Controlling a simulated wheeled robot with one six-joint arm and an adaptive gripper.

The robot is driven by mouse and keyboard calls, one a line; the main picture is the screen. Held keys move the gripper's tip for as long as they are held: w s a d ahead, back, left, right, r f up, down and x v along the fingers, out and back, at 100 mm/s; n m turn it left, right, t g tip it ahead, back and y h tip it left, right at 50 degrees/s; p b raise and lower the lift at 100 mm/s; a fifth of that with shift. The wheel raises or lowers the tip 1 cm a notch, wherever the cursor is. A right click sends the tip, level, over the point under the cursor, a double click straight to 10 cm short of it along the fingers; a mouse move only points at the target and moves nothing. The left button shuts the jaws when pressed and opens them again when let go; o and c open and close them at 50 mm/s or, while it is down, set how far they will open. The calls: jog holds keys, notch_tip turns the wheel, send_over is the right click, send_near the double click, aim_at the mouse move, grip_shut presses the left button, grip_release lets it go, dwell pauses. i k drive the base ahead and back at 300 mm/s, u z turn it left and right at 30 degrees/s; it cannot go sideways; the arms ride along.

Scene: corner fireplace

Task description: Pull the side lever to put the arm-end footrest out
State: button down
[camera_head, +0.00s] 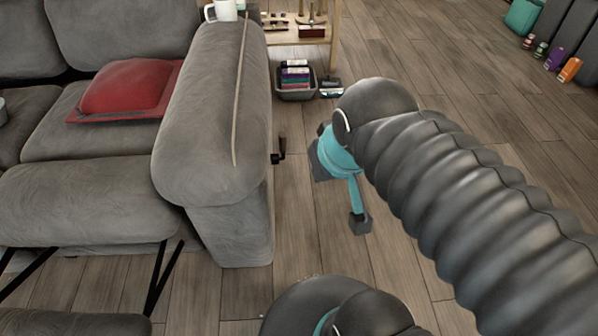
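The grey sofa's near armrest (215,120) stands left of centre. A small side lever (281,149) with a brown grip and a dark crank sticks out from the armrest's right side. At the lower left, a grey padded footrest panel (70,325) is cut off by the frame edge. Dark struts (163,275) run between it and the arm-end seat. My teal gripper (338,193) hangs over the floor to the right of the lever, apart from it. Its dark fingertips are spread and nothing shows between them. My arm hides part of the gripper.
A red cushion (128,86) lies on the seat. A thin stick (240,90) lies along the armrest, and a white mug (224,10) stands at its far end. A grey bin (296,90) and a wooden shelf (300,38) stand behind. Bare floor (300,215) lies beside the armrest.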

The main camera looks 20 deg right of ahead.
aim_at(282, 136)
jog(key=k, duration=0.5)
jog(key=u, duration=0.8)
jog(key=i, duration=0.85)
jog(key=z, duration=1.25)
